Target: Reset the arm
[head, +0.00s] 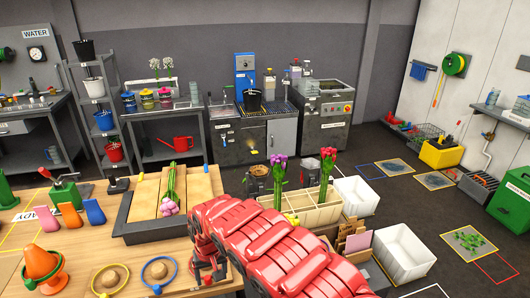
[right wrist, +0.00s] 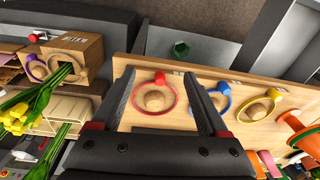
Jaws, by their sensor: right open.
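My right arm (head: 275,250), red and jointed, reaches in from the lower right of the head view over the front of the wooden table. My right gripper (head: 207,272) points down near the table's front edge. In the right wrist view the right gripper (right wrist: 160,76) is open, with both dark fingers apart and nothing held. A red ring with a red knob (right wrist: 153,112) lies on the wood and shows between the fingers; I cannot tell the height above it. My left gripper is not in view.
Pink tulips (head: 170,207) lie on a wooden board in a dark-edged tray (head: 123,222). Purple and red tulips stand in a divided box (head: 317,217) at the right. A blue ring (head: 159,270), yellow ring (head: 109,279) and orange cone (head: 41,265) are left of my gripper.

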